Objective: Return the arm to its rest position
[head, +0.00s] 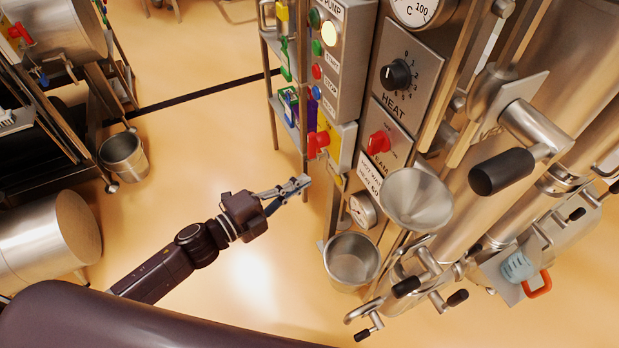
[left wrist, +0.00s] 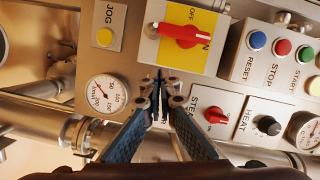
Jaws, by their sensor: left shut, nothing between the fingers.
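My left arm comes in from the lower left in the head view. Its gripper (head: 300,184) is shut and empty, held in the air in front of the control panels and to the left of the machine. In the left wrist view the gripper (left wrist: 161,78) has its fingertips together, just below the yellow switch plate with a red rotary handle (left wrist: 182,35). I cannot tell from the wrist view whether the tips touch the panel; in the head view they look apart from it. My right gripper is not in view.
The panel post carries the red handle (head: 317,142), pump buttons (head: 329,34) and HEAT knob (head: 396,74). A steel funnel (head: 415,200) and steel bucket (head: 351,261) stand right of the gripper. Another bucket (head: 123,157) is at left. Open floor lies around the arm.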

